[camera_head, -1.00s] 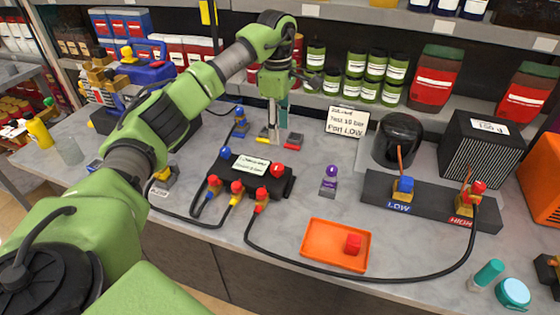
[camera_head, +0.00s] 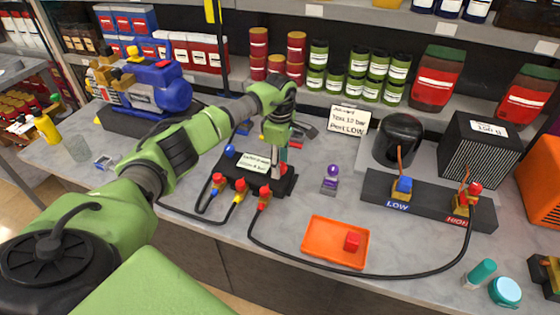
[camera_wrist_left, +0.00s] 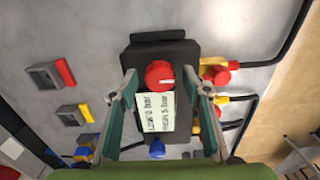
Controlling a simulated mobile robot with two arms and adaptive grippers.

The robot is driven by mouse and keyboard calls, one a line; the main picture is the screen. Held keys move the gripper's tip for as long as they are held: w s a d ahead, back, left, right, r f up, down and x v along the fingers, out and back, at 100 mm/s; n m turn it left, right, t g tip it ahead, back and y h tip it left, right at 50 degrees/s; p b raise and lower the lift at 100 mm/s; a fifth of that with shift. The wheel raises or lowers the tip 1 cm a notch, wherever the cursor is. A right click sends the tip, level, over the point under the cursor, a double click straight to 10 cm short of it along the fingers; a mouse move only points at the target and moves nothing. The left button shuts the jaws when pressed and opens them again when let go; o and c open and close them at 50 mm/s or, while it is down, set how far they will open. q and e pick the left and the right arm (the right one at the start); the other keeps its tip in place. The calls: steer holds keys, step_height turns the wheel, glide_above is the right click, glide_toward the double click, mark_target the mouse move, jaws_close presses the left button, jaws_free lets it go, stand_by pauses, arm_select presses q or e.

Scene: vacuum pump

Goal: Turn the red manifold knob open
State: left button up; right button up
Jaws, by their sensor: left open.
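The black manifold (camera_head: 233,186) lies on the grey bench with a white label on top. Its red knob (camera_head: 283,169) is at the right end, partly hidden by my gripper. The wrist view shows the red knob (camera_wrist_left: 159,73) whole, with a pale pointer mark. A blue knob (camera_head: 229,150) is at the other end of the manifold. My left gripper (camera_wrist_left: 160,85) is open above the manifold, its fingers on either side of the red knob in the wrist view. I cannot tell whether they touch it. My right gripper is not in view.
Hoses (camera_head: 350,276) run from the manifold's front fittings across the bench. A purple-topped part (camera_head: 331,178) stands to the right. An orange tray (camera_head: 322,250) holds a red cube. A dark LOW/HIGH block (camera_head: 430,205) is further right. A blue pump (camera_head: 160,85) stands back left.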

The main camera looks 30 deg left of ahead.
arm_select(q)
steer(key=shift+c, duration=0.4)
steer(key=c, duration=1)
steer(key=shift+c, duration=0.2)
steer(key=shift+n, duration=0.4)
steer(key=shift+f+n+b, duration=0.1)
steer(key=shift+n+b, duration=0.45)
steer(key=shift+n, duration=0.35)
steer(key=n, duration=0.3)
steer(key=shift+n+b, duration=0.3)
steer(key=shift+b, duration=0.05)
steer(key=n, duration=0.5)
steer(key=shift+n, duration=0.3)
steer(key=n, duration=0.6)
steer(key=shift+n, duration=0.3)
